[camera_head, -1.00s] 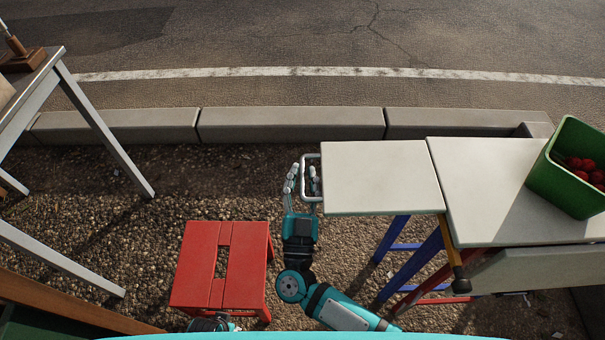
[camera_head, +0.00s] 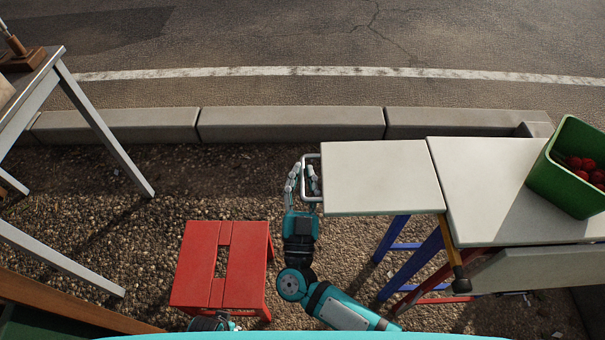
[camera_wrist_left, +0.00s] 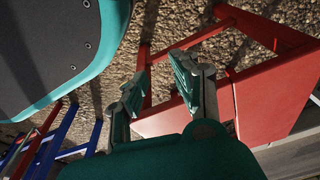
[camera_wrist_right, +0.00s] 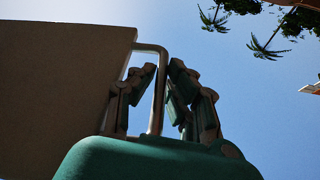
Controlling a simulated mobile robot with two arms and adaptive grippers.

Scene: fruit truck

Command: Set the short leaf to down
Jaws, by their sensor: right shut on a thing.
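The short leaf (camera_head: 382,178) is a pale panel on the left end of the folding table (camera_head: 480,185). It stands up level with the table top. A metal bar handle (camera_head: 311,155) sticks out from its left edge, also seen in the right wrist view (camera_wrist_right: 157,100). My right gripper (camera_head: 303,182) is shut on this handle, one finger on each side of the bar. In the right wrist view the leaf's underside (camera_wrist_right: 60,85) shows dark against the sky. My left gripper (camera_wrist_left: 158,90) is open and empty, low near the red stool; the head view shows only a little of it.
A red stool (camera_head: 194,265) stands left of my right arm. A green crate (camera_head: 555,190) of red fruit sits on the table's right part. Another leaf (camera_head: 535,269) hangs at the table's front. A grey table (camera_head: 90,110) stands at left. A kerb (camera_head: 290,123) runs behind.

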